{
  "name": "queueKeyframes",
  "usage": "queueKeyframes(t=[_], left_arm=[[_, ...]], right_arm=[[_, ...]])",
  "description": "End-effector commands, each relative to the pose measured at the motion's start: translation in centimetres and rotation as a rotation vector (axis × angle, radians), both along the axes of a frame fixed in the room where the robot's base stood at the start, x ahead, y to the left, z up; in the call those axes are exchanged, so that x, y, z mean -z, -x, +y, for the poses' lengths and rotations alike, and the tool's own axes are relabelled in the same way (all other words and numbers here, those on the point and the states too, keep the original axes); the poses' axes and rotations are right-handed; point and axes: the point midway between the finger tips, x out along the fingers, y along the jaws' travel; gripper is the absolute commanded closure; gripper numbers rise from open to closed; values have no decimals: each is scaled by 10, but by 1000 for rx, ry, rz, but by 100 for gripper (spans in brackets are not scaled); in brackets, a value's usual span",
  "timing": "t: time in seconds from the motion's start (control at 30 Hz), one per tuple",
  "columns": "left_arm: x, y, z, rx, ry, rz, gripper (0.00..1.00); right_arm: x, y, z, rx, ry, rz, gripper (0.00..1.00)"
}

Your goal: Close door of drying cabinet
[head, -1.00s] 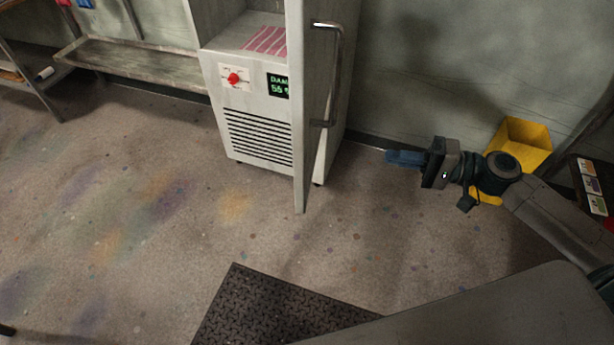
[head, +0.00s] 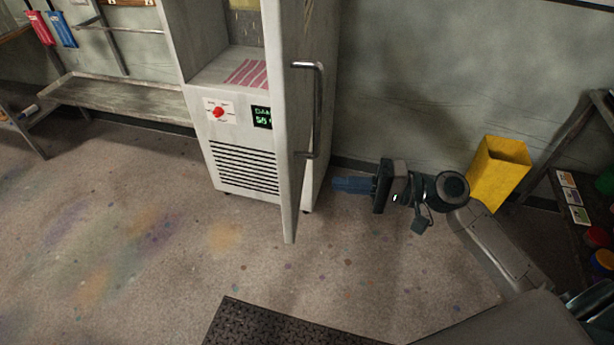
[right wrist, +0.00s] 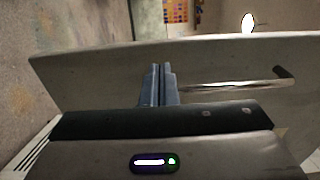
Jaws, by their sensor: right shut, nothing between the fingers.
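The drying cabinet (head: 205,45) stands against the back wall, with a red knob (head: 218,112), a green display and a vented lower front. Its door (head: 289,180) stands open, swung out toward me and seen nearly edge-on. A metal bar handle (head: 318,110) is on the door's right-hand face. My right gripper (head: 338,184) is shut and empty, to the right of the door and a little below the handle. In the right wrist view the shut blue fingers (right wrist: 160,85) point at the door panel (right wrist: 90,75), beside the handle (right wrist: 240,85); contact cannot be told. My left gripper is out of view.
A yellow bin (head: 498,172) stands by the wall behind my right arm. A shelf with cards and jars (head: 575,200) is at the far right. A low bench (head: 125,98) is at the left. A dark mat (head: 270,325) lies in front. The floor left of the door is clear.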

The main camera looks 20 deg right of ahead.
Motion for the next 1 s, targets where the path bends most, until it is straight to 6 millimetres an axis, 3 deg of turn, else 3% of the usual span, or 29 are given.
queueKeyframes(t=[0.6,1.0], left_arm=[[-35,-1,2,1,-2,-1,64],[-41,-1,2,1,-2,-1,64]], right_arm=[[-4,-26,58,2,-4,1,100],[0,-32,71,1,1,0,100]])
